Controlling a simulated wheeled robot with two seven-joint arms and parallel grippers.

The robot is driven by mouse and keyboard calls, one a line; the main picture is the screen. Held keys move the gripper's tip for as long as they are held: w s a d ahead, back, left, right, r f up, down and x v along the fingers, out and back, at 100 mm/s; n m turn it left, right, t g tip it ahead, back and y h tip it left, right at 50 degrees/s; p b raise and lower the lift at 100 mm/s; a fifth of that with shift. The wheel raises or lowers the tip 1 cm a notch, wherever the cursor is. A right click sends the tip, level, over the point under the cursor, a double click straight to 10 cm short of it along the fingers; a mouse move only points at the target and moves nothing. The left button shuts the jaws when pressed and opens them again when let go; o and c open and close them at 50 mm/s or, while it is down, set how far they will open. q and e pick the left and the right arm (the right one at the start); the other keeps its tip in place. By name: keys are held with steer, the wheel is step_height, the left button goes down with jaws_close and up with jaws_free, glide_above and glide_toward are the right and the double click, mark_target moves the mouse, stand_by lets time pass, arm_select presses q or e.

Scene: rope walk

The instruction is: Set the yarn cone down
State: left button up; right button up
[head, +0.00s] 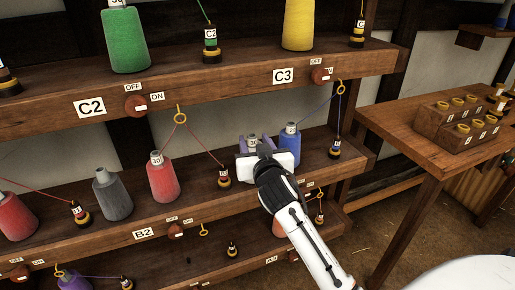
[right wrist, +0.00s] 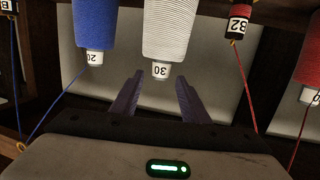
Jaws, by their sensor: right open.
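A white yarn cone (right wrist: 172,30) with a "30" tip label is in the middle of the right wrist view, which shows it upside down. In the head view only its tip (head: 252,139) shows behind my right gripper (head: 257,147); the rest is hidden. It appears to stand on the middle shelf (head: 203,197), between a red cone (head: 163,180) and a blue cone (head: 289,150). My right gripper's purple fingers (right wrist: 158,78) are open, with the cone's tip between or just beyond the fingertips; contact does not show. My left gripper is not in view.
A small B2 bobbin (head: 224,178) with red thread stands left of the gripper, another bobbin (head: 335,149) right of the blue cone. A grey cone (head: 113,196) stands farther left. The upper shelf (head: 215,76) overhangs behind. A side table (head: 400,128) with wooden blocks stands at right.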

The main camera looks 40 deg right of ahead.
steer(key=s+a+f+n+g+y, duration=0.2)
steer(key=s+a+f+y, duration=0.1)
steer(key=s+a+f, duration=0.4)
steer(key=s+a+f+n+g+y, duration=0.2)
steer(key=s+a+f, duration=0.5)
steer(key=s+f, duration=0.7)
steer(key=s+a+f+n+g+y, duration=0.2)
steer(key=s+a+f+y, duration=0.2)
steer(key=s+f, duration=0.6)
steer(key=a, duration=0.2)
steer(key=shift+s+a+f+n, duration=0.15)
steer(key=shift+a+f+n, duration=0.2)
steer(key=shift+a+n, duration=0.05)
